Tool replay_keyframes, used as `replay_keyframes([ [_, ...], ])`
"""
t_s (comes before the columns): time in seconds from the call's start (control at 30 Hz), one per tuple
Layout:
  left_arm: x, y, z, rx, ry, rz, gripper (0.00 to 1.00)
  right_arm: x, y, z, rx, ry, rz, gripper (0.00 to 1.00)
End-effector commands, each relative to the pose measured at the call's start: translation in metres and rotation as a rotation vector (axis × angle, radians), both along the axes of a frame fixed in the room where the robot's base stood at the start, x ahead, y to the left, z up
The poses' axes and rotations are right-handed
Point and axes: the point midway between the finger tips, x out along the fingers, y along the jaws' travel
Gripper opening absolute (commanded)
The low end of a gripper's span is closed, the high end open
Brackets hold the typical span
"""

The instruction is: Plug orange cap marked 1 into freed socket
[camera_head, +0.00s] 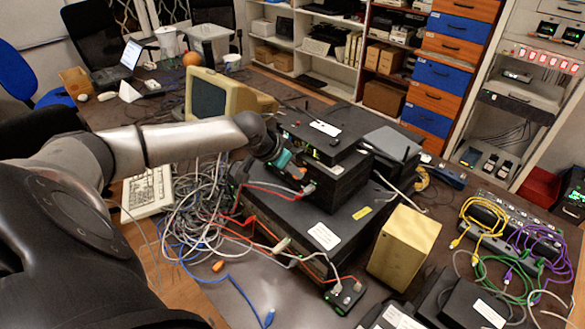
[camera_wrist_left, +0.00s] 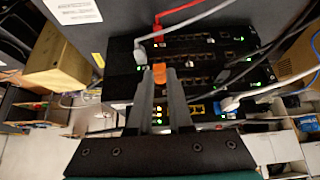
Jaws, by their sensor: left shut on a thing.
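My left gripper (camera_head: 290,168) reaches in front of the stacked black network devices (camera_head: 330,180). In the left wrist view its fingers (camera_wrist_left: 159,82) are shut on a small orange cap (camera_wrist_left: 159,72), held at their tips. Any mark on the cap is too small to read. Behind the cap are rows of sockets on the black device front (camera_wrist_left: 200,75), with green lights. Whether the cap touches a socket, and which socket is free, I cannot tell. Another small orange piece (camera_head: 217,266) lies on the table. My right gripper is not in view.
A red cable (camera_wrist_left: 158,24) and a grey plug (camera_wrist_left: 140,54) sit close to the held cap. A white plug (camera_wrist_left: 230,103) is at the right. Tangled grey cables (camera_head: 200,205) lie left of the devices. A yellowish box (camera_head: 402,247) stands at the right.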

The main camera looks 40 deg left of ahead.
Motion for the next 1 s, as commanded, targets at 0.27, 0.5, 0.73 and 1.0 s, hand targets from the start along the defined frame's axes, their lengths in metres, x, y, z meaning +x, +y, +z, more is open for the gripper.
replay_keyframes([
  [0.27, 0.0005, 0.0004, 0.0000, 0.002, -0.001, 0.001, 0.00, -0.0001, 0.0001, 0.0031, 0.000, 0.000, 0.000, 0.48],
  [0.5, 0.0006, 0.0003, -0.0001, 0.002, -0.001, 0.001, 0.00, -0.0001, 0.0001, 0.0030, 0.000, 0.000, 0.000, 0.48],
  [0.73, 0.0019, 0.0001, 0.0002, 0.001, -0.001, 0.002, 0.00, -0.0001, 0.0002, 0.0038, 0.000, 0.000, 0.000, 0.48],
  [1.0, 0.0062, -0.0004, 0.0006, 0.000, -0.002, 0.001, 0.00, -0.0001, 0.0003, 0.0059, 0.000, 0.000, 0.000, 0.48],
])
